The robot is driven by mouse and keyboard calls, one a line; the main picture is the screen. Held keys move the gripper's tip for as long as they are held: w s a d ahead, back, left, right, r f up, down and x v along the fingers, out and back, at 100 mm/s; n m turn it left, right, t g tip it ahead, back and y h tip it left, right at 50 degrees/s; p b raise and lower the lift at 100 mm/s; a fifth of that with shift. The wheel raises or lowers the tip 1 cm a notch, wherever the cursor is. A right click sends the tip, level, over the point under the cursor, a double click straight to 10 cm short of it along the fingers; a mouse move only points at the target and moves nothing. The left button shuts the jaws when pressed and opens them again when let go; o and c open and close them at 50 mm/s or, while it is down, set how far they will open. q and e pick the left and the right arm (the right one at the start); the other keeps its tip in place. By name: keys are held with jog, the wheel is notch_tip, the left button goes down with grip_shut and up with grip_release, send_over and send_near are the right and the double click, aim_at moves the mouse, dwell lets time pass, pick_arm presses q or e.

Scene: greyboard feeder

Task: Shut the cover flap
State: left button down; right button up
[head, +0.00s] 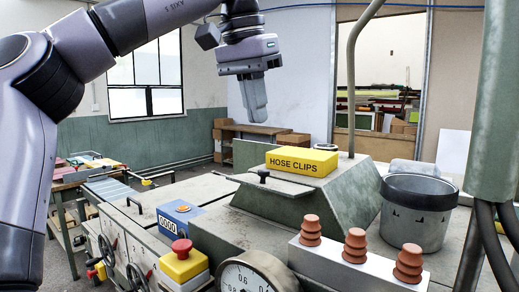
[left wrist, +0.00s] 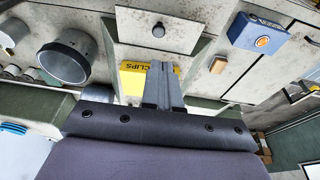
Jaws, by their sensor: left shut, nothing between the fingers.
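The cover flap (head: 292,187) looks like a grey plate with a small dark knob, on the front of the sloped green-grey housing (head: 345,185). It sticks out toward the front, apart from the slope beneath it. The left wrist view shows the flap (left wrist: 175,20) and its knob beyond my fingers. My left gripper (head: 254,112) is shut and empty, pointing down in the air above and behind the flap. Its fingers also show in the left wrist view (left wrist: 164,82). My right gripper is not in view.
A yellow HOSE CLIPS box (head: 302,161) lies on top of the housing, close to the flap. A grey pot (head: 417,218) stands at the right. A red stop button (head: 182,248), a blue counter (head: 182,217), a gauge (head: 255,275) and red-brown insulators (head: 356,245) are in front.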

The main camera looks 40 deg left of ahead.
pick_arm(q)
send_over(257, 183)
jog(key=x, duration=0.5)
jog(key=shift+s+f, duration=0.25)
jog(key=shift+f, duration=0.05)
jog(key=shift+s+f, duration=0.1)
jog(key=shift+f, duration=0.85)
jog(key=shift+s+f+t+b, duration=0.25)
jog(key=shift+s+t+b, duration=0.05)
jog(key=shift+t+b, duration=0.4)
